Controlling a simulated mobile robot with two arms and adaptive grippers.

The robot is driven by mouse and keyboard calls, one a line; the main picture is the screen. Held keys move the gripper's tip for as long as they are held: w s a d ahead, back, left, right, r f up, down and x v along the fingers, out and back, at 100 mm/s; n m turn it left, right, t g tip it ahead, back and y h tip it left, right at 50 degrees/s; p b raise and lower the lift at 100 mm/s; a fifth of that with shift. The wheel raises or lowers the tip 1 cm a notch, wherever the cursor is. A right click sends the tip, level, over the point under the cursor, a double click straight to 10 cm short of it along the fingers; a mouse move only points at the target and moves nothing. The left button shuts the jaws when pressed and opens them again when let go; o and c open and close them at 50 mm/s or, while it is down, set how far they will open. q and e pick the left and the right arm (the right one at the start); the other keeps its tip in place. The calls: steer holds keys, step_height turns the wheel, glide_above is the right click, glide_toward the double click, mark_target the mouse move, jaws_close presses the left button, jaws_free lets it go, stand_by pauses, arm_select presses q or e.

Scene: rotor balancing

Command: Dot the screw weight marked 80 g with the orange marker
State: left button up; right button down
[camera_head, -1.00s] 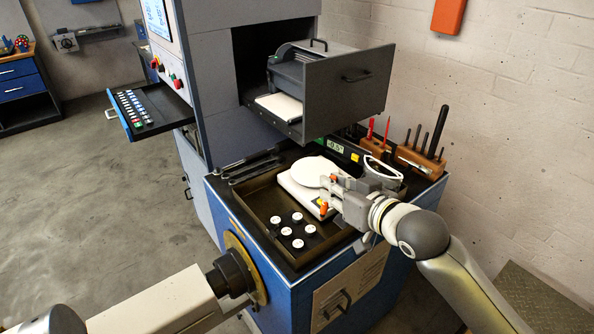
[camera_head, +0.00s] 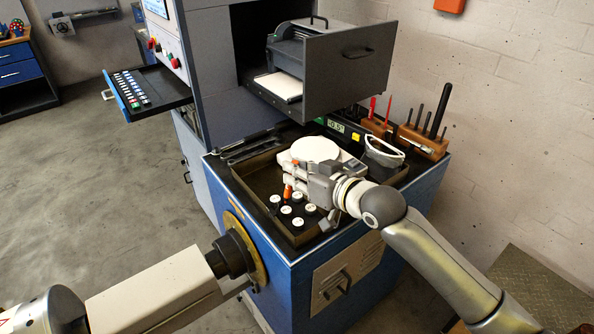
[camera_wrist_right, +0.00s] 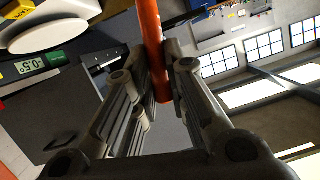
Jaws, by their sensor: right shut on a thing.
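My right gripper (camera_head: 291,181) is shut on the orange marker (camera_head: 288,192). It holds the marker over the back of the group of screw weights (camera_head: 298,222). In the right wrist view the marker (camera_wrist_right: 153,45) stands between the two fingers (camera_wrist_right: 160,75). The several weights are small dark pieces with white tops, in the front left part of the tray (camera_head: 257,209). Their markings are too small to read, so I cannot tell which is 80 g. I cannot tell whether the marker touches a weight. My left gripper is not in view.
A white scale with a round plate (camera_head: 315,149) stands behind my right gripper. An open grey drawer unit (camera_head: 345,78) overhangs the back of the bench. Wooden tool blocks (camera_head: 423,140) and a white-framed item (camera_head: 384,150) stand at the right. A green display (camera_head: 336,126) is behind the scale.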

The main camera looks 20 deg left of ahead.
steer(key=shift+f, duration=0.5)
steer(key=shift+d, duration=0.1)
steer(key=shift+f+b, duration=0.35)
steer(key=shift+f, duration=0.45)
stand_by(1.9)
step_height(320, 180, up, 7)
steer(key=p, duration=0.6)
stand_by(0.5)
